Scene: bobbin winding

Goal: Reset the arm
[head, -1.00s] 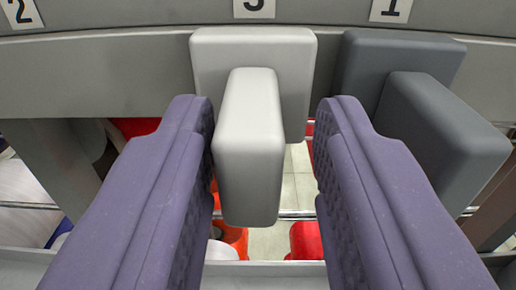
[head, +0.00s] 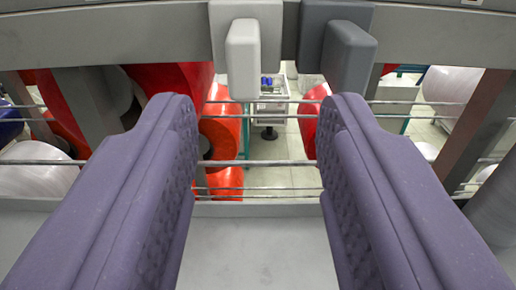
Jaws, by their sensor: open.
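My gripper (head: 258,112) shows as two purple padded fingers, one on each side of the head view. It is open, with nothing between the fingers. Ahead of it and higher in the picture, a light grey block handle (head: 243,58) sticks out from a grey rail. A dark grey block handle (head: 348,55) is just to its right. The fingers are apart from both handles.
The grey rail (head: 120,47) crosses the top. Below it are thin metal bars (head: 270,163) and a flat grey ledge (head: 258,245). Red bobbins (head: 220,130) are behind the bars at left, and a white roll (head: 38,180) is at far left. Pale floor shows beyond.

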